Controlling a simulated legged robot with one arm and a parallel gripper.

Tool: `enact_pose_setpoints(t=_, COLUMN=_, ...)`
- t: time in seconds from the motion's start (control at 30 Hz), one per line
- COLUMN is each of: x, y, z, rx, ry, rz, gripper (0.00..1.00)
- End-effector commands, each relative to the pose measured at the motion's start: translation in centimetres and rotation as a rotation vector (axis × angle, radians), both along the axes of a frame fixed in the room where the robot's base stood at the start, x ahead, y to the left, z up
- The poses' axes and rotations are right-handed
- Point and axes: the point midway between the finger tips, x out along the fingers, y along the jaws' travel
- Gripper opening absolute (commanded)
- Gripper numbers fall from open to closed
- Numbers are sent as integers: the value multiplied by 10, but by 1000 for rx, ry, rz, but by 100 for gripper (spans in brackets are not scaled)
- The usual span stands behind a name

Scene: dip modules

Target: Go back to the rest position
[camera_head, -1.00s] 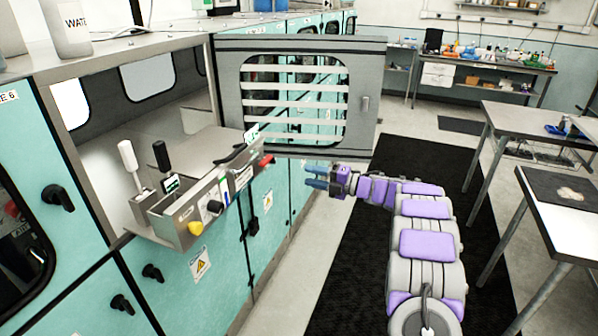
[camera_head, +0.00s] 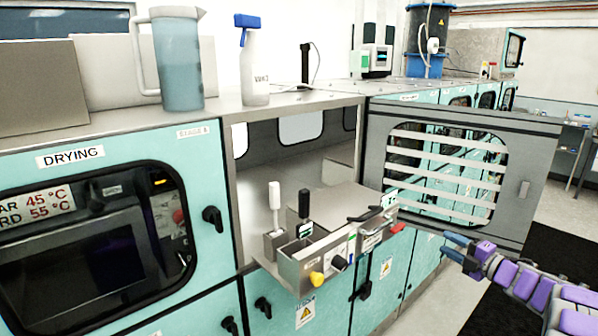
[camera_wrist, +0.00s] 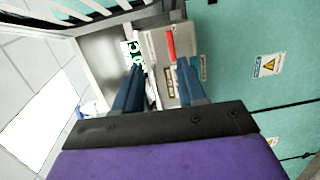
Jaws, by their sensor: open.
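My gripper (camera_head: 457,248) is at the lower right of the head view, at the end of my purple and grey arm. It is open and empty. In the wrist view its two blue fingers (camera_wrist: 158,82) stand apart, with the control box (camera_wrist: 172,50) and its red part showing beyond them. In the head view the gripper is to the right of the control box (camera_head: 325,258), apart from it, and in front of the open barred door (camera_head: 375,165).
The control box has levers, a yellow knob (camera_head: 317,279) and a red part (camera_head: 398,228). A jug (camera_head: 180,60) and a spray bottle (camera_head: 255,70) stand on the cabinet top. The drying cabinet (camera_head: 100,150) is at left. Floor with a black mat (camera_head: 480,312) lies at right.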

Motion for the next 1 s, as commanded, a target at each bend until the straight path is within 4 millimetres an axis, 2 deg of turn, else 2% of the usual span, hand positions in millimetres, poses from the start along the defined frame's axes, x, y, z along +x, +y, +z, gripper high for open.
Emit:
enact_pose_setpoints(t=0.03, x=11, y=4, z=17, rx=4, ry=13, rz=-61, gripper=40)
enact_pose_setpoints(t=0.2, x=32, y=0, z=58, rx=69, ry=79, rz=-318, gripper=40)
enact_pose_setpoints(t=0.37, x=29, y=0, z=85, rx=169, ry=152, rz=-552, gripper=40)
enact_pose_setpoints(t=0.47, x=14, y=2, z=94, rx=247, ry=208, rz=-691, gripper=40)
enact_pose_setpoints(t=0.57, x=-7, y=9, z=98, rx=335, ry=271, rz=-823, gripper=40)
enact_pose_setpoints(t=0.77, x=-71, y=42, z=84, rx=518, ry=443, rz=-1061, gripper=40)
enact_pose_setpoints(t=0.87, x=-111, y=66, z=70, rx=610, ry=547, rz=-1165, gripper=40)
enact_pose_setpoints(t=1.0, x=-176, y=110, z=42, rx=725, ry=725, rz=-1299, gripper=40)
